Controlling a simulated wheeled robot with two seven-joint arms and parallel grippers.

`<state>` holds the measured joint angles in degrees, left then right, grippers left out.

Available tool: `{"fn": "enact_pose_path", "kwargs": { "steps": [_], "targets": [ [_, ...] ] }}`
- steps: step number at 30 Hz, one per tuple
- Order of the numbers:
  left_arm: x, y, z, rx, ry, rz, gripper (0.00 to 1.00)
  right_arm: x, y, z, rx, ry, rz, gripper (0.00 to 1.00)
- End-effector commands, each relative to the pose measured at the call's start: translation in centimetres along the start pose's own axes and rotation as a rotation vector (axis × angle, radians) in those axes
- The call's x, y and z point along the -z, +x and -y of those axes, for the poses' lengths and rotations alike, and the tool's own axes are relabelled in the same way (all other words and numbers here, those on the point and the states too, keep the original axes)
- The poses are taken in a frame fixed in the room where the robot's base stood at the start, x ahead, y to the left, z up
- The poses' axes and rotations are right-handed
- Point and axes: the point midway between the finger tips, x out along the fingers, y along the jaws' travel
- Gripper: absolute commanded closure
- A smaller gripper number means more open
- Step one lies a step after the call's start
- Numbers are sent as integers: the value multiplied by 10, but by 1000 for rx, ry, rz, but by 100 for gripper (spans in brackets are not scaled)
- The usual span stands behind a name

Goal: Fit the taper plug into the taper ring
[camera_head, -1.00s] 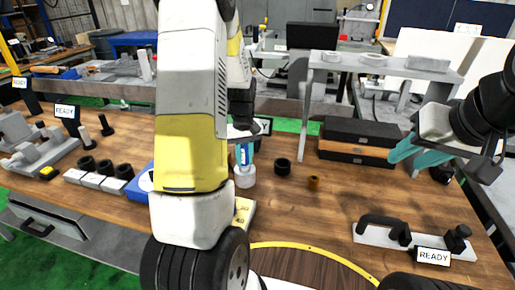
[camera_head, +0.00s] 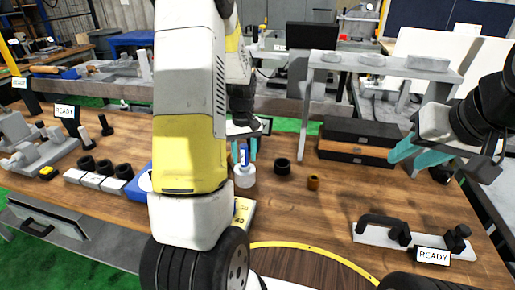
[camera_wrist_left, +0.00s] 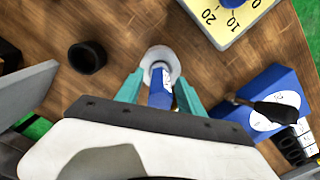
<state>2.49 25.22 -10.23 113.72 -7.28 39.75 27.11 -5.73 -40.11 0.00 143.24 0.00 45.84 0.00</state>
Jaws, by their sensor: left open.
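A blue-handled piece with a pale round base, seemingly the taper plug (camera_head: 245,177), stands upright on the wooden table. It also shows in the left wrist view (camera_wrist_left: 160,95). I cannot tell whether the pale base is part of it or a separate ring. My left gripper (camera_head: 245,150) is open, with teal fingers apart on either side of the blue handle (camera_wrist_left: 158,90). A black ring (camera_head: 283,166), possibly the taper ring, stands to the right, apart from it; it also shows in the left wrist view (camera_wrist_left: 87,57). My right gripper (camera_head: 414,162) is open and empty at the right.
A yellow scale plate (camera_wrist_left: 232,18) and a blue box (camera_wrist_left: 270,105) lie nearby. Black cases (camera_head: 360,132) and a grey shelf (camera_head: 385,65) stand behind. The table's front right has a handled gauge (camera_head: 400,236).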

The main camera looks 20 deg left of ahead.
Motion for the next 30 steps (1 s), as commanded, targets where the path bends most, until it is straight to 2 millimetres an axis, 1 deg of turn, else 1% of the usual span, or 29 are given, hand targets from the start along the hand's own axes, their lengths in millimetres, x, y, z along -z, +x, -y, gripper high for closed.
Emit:
{"fn": "enact_pose_path", "kwargs": {
  "steps": [1,9,13,17,20,23,25,26,27,29,30],
  "targets": [
    [1,-11,0,-3,0,-4,55,0,0,0,0,0,0,64],
    [1,-70,-1,-3,0,-5,55,0,0,0,0,0,0,64],
    [0,-90,0,-2,0,-3,55,0,0,0,0,0,0,64],
    [0,-102,0,-1,1,-1,55,0,0,0,0,0,0,64],
    [-5,-113,-1,-14,15,-11,55,0,0,0,0,0,0,64],
    [-22,-135,-3,-55,60,-41,55,0,0,0,0,0,0,64],
    [-43,-155,-4,-100,114,-78,55,0,0,0,0,0,0,64],
    [-53,-165,-4,-120,140,-96,55,0,0,0,0,0,0,64],
    [-68,-177,-5,-147,180,-123,55,0,0,0,0,0,0,64],
    [-92,-193,-4,-186,243,-167,55,0,0,0,0,0,0,64],
    [-108,-202,-3,-210,283,-196,55,0,0,0,0,0,0,64]
  ]
}}
